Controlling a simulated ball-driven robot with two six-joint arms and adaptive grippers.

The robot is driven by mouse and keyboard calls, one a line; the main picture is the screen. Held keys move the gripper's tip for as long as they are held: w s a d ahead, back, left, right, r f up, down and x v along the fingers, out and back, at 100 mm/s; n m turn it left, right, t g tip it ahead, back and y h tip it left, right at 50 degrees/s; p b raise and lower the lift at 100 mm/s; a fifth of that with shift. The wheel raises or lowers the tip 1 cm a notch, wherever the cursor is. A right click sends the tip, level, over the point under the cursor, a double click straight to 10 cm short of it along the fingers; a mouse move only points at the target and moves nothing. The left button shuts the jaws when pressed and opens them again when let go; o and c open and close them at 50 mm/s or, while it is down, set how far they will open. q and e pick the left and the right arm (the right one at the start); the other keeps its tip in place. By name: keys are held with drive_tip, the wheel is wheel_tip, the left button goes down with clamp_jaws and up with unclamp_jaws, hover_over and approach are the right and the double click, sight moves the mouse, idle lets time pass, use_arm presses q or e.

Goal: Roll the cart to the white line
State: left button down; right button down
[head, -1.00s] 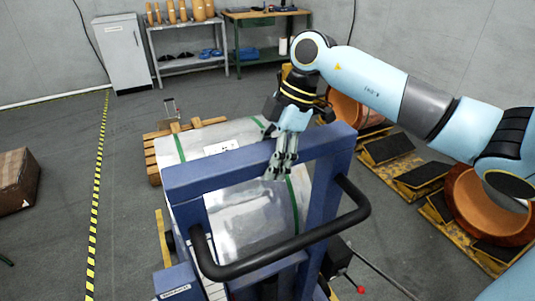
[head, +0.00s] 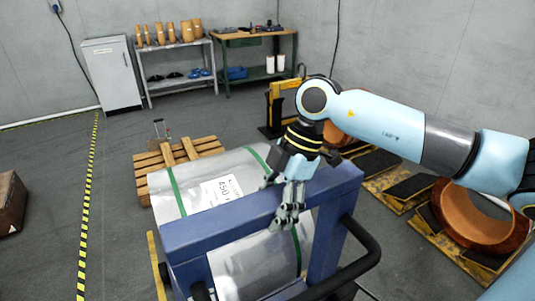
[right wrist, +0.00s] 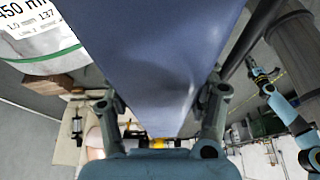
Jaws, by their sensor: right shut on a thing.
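The cart has a blue frame with a top beam (head: 230,219) and a black handle (head: 350,272), in the lower middle of the head view. Behind and under the beam lies a shiny foil roll (head: 205,189) with green straps and a white label. My right gripper (head: 287,217) is shut on the top beam, right of its middle. In the right wrist view its fingers (right wrist: 165,115) lie on both sides of the blue beam (right wrist: 155,55). My left gripper (right wrist: 262,76) seems to show small at the right there; its jaws are unclear. I cannot make out a white line.
A wooden pallet (head: 168,154) stands just beyond the roll. Copper coils (head: 476,217) on yellow-edged stands line the right side. A cardboard box (head: 12,203) is at the left edge. A yellow-black floor stripe (head: 86,210) borders open grey floor left of the cart.

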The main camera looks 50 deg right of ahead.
drive_tip(key=shift+s+a+r, duration=0.15)
drive_tip(key=shift+s+a, duration=0.05)
drive_tip(key=shift+s, duration=0.65)
drive_tip(key=shift+s+a, duration=0.15)
drive_tip(key=shift+s, duration=0.05)
